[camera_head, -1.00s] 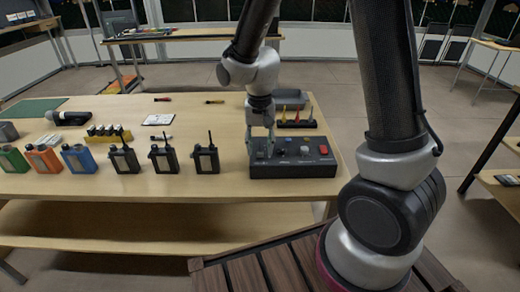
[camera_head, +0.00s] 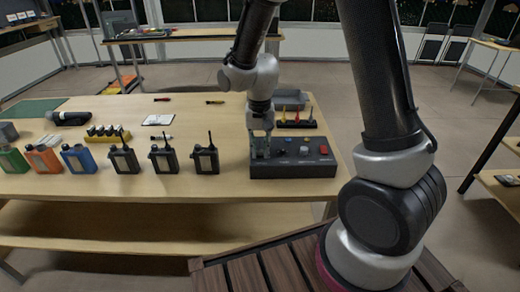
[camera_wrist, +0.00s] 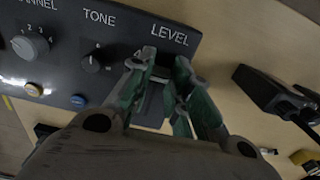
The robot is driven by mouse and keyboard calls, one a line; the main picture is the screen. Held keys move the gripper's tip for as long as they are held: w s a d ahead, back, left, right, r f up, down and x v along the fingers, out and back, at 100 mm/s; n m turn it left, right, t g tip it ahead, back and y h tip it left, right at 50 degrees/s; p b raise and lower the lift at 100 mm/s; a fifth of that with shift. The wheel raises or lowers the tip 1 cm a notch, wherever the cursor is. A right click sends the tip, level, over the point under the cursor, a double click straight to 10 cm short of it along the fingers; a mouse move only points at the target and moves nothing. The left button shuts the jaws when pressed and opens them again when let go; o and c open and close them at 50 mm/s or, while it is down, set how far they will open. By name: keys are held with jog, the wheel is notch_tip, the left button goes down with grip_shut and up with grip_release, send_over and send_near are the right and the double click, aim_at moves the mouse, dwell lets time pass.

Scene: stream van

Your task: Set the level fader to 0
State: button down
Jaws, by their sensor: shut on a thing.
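A dark control box (camera_head: 312,171) stands at the right front of the wooden table. The wrist view shows its panel (camera_wrist: 75,62) with the words TONE and LEVEL and part of a channel label. The level fader (camera_wrist: 154,100) is under the LEVEL word; its cap is mostly hidden between my fingers, so its exact setting cannot be read. My gripper (camera_head: 261,150) is down at the left part of the box and shut on the fader. In the wrist view, the greenish fingers of my gripper (camera_wrist: 163,97) straddle the fader track.
A tone knob (camera_wrist: 91,63) and a grey channel knob (camera_wrist: 30,46) sit beside the fader. A red button (camera_head: 324,149) is at the box's right. Several radios, one a black handset (camera_head: 206,160), stand left of the box. A grey tray (camera_head: 290,99) lies behind it.

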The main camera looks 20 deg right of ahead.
aim_at(260, 142)
jog(key=w, duration=0.2)
jog(key=w+d, duration=0.1)
jog(key=w, duration=0.1)
jog(key=w+d, duration=0.1)
jog(key=w, duration=0.2)
jog(key=c, duration=1.3)
grip_release()
jog(key=shift+d, duration=0.1)
notch_tip(260, 142, up, 12)
